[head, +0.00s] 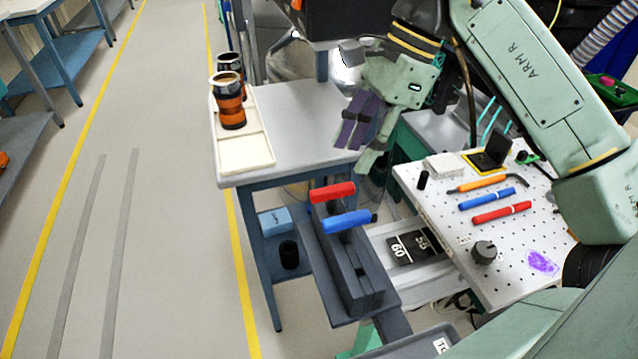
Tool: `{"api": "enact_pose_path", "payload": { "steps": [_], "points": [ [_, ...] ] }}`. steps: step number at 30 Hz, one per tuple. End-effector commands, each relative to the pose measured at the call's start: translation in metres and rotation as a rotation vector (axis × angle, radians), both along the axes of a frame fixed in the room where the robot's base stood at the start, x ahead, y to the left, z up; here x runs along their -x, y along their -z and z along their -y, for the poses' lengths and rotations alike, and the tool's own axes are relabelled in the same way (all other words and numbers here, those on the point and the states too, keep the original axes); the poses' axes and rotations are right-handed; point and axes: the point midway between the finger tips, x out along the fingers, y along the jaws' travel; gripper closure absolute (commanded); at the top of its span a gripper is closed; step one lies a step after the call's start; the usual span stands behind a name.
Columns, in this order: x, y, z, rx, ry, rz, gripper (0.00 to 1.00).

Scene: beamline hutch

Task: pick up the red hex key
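A T-handled hex key with a red grip (333,192) stands in a dark grey holder (338,268) at the lower middle of the head view. Its grip lies level on top, and the lower shaft is hidden. A blue-gripped one (348,221) stands just in front of it, close beside the red grip. My gripper (358,150) hangs above and behind the holder, up and to the right of the red grip and apart from it. Its fingers look spread, seen at a slant, with nothing visible between them.
A perforated board (450,226) at right carries an orange tool (480,184), a blue tool (486,199), a red tool (502,212) and a black knob (484,252). A grey table (290,130) behind holds a white tray (246,155) with two cups.

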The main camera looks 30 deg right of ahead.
Motion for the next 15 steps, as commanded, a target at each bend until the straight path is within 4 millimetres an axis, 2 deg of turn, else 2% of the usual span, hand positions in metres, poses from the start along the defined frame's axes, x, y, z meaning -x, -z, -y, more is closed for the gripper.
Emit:
{"api": "enact_pose_path", "payload": {
  "steps": [6,15],
  "points": [
    [-0.003,0.031,-0.014,-0.004,-0.002,0.003,0.62],
    [-0.005,0.054,-0.027,-0.006,-0.004,0.003,0.62]
  ]
}}
